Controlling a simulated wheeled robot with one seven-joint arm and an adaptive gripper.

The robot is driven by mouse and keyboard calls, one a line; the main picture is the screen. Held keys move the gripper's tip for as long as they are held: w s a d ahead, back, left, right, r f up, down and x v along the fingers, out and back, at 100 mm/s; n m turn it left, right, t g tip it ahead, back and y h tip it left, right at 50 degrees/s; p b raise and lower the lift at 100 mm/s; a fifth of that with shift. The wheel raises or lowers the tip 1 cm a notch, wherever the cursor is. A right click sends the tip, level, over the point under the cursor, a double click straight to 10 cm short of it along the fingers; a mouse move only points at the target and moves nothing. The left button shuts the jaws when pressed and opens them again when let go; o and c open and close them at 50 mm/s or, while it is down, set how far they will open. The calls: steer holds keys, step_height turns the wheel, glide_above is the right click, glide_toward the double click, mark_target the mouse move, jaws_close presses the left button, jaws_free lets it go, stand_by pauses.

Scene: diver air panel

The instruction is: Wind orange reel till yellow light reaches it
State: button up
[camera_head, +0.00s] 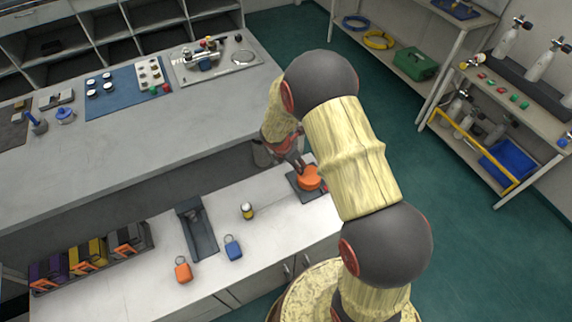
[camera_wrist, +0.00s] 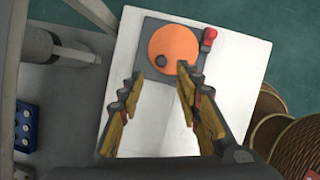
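The orange reel (camera_head: 309,178) sits on a dark square base near the right end of the white-topped counter (camera_head: 275,205). In the wrist view the reel (camera_wrist: 172,50) is a round orange disc with a dark round spot, perhaps a knob, low on its face. My gripper (camera_wrist: 152,82) is open, its two yellow-padded fingers apart and pointing at the reel's near edge; nothing is held between them. In the head view my arm hides part of the gripper. A red part (camera_wrist: 209,37) stands at the base's right side. I cannot make out a yellow light.
A small yellow-banded can (camera_head: 247,210), a blue tag (camera_head: 233,247) and an orange tag (camera_head: 183,269) are on the counter, left of the reel. A long grey bench (camera_head: 120,150) runs behind.

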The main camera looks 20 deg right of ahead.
mark_target(310, 175)
steer(key=b+x, duration=0.3)
steer(key=x, duration=0.5)
steer(key=shift+s, duration=0.1)
steer(key=c, duration=0.3)
jaws_close()
